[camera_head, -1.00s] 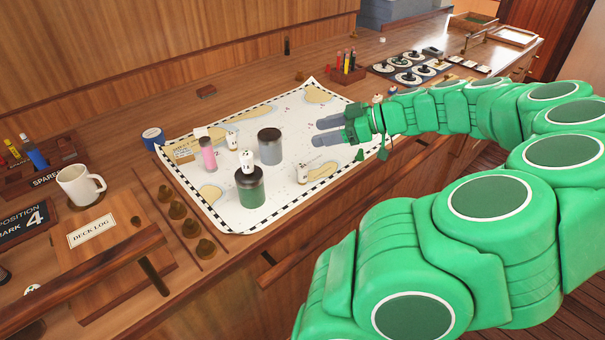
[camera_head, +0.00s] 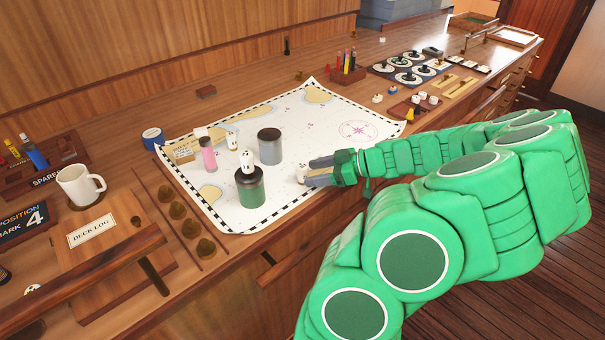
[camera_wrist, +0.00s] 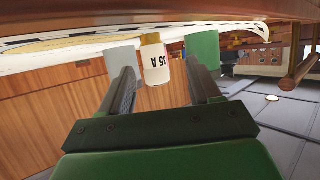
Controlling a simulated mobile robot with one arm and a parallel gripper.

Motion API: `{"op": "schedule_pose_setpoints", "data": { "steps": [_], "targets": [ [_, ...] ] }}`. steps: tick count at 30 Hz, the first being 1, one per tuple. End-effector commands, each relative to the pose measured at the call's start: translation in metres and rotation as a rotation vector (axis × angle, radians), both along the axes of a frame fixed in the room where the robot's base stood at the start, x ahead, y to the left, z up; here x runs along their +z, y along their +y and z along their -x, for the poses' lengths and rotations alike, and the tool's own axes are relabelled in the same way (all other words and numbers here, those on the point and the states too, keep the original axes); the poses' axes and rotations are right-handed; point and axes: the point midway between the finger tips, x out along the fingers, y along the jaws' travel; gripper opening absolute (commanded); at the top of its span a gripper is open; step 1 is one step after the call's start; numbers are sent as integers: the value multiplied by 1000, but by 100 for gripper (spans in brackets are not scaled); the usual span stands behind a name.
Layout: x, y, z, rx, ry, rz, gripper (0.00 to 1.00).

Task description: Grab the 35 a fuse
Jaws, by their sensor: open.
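The 35 A fuse is a white cylinder with a black "35 A" label (camera_wrist: 155,62) in the wrist view, where it appears between my two fingers. In the head view the fuse (camera_head: 301,173) stands on the chart, partly hidden by my fingertips. My gripper (camera_head: 312,171) is open, low over the chart, with its fingers pointing left at the fuse. In the wrist view the fingers of my gripper (camera_wrist: 160,73) lie on either side of it, with gaps visible. Whether the fuse is fully between the tips is hard to tell.
A green canister (camera_head: 250,190) with a white piece on top stands left of the fuse. The chart's right part (camera_head: 350,115) is clear.

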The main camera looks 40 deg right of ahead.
Motion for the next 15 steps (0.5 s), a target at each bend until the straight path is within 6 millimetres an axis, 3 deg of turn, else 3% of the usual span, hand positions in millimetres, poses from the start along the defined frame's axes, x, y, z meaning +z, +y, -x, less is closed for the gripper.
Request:
{"op": "schedule_pose_setpoints", "data": {
  "steps": [15],
  "targets": [
    [-19, 26, -45, 3, 2, -4, 63]
  ]
}}
